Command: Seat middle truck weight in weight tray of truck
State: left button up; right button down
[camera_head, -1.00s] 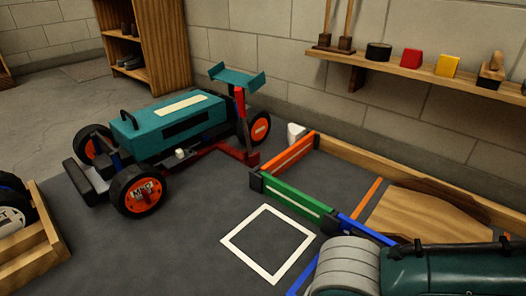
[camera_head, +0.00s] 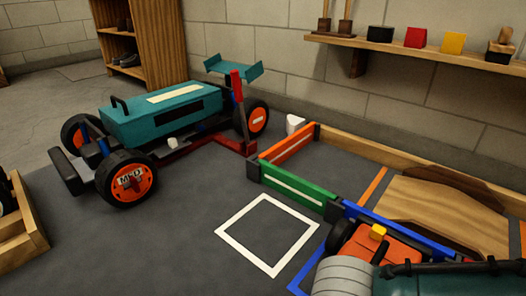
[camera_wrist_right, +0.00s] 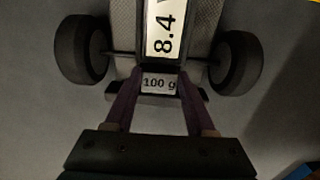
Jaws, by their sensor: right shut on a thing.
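My right gripper (camera_wrist_right: 160,90) is shut on a small block with a "100 g" label (camera_wrist_right: 158,83), the weight, in the right wrist view. Just ahead of the weight is a vehicle (camera_wrist_right: 124,22) with dark wheels on both sides and a white "8.4" label on its middle. I cannot tell whether the weight touches the vehicle; no tray shows clearly. In the head view an orange vehicle (camera_head: 388,252) with a yellow block on top is partly hidden behind my right arm at the lower right. My left gripper is not in view.
A teal racecar (camera_head: 160,122) with orange wheels stands at the left. Orange, green and blue barriers and a wooden ramp (camera_head: 425,210) are at the right. An empty white square outline (camera_head: 268,232) is on the floor. A wooden crate (camera_head: 25,235) is at the left edge.

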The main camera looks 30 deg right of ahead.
jog(key=shift+f, duration=0.1)
jog(key=shift+c, duration=1.2)
grip_release()
notch_tip(320, 180, up, 12)
jog(key=p, duration=1)
jog(key=s+a+r+m+t+y, duration=0.2)
jog(key=a+r+m+y, duration=0.1)
jog(key=a+r+m, duration=0.55)
jog(key=s+d+r+m+t+h, duration=0.1)
jog(key=s+d+r+m+h, duration=0.1)
jog(key=d+r+m, duration=0.5)
jog(key=s+d+m, duration=0.1)
jog(key=d+m, duration=0.3)
jog(key=m, duration=0.1)
jog(key=shift+d+r+t+h, duration=0.25)
jog(key=shift+r+t+h, duration=0.05)
jog(key=shift+h, duration=0.1)
jog(key=shift+s, duration=0.1)
